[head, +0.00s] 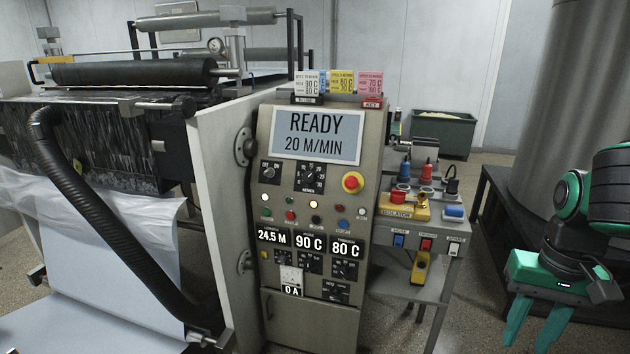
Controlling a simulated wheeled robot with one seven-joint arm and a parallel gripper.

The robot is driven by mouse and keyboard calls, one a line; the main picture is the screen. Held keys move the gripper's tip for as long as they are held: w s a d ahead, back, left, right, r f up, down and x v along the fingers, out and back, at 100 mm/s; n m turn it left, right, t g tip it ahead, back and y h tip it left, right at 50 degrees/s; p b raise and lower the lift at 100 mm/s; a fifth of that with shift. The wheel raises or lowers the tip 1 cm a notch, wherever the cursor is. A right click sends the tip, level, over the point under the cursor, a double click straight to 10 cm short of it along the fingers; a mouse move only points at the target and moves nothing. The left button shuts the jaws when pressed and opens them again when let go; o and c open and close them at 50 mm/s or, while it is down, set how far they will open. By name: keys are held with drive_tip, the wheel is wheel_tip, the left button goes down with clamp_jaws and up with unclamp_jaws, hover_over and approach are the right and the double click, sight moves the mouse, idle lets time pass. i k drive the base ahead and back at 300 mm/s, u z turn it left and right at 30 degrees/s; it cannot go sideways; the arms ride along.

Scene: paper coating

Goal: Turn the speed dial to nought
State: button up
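The speed dial (310,177) is a black knob on a square black scale plate with M/MIN lettering below it. It sits in the upper part of the beige control panel (265,125), under the screen. The screen (318,136) reads READY, 20 M/MIN. The dial's pointer seems to lean up and right, but it is too small to read exactly. My gripper (527,340) is at the lower right, well away from the panel. Its two green fingers point down, apart, with nothing between them.
A red emergency button (352,181) on yellow is right of the dial. A small switch (270,172) is left of it. A side table (447,225) with plugs and tools stands between my gripper and the panel. Rollers and a black hose (95,215) are at left.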

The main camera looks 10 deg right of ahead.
sight(309, 177)
drive_tip(key=z, duration=0.35)
drive_tip(key=i, duration=0.85)
drive_tip(key=u, duration=0.7)
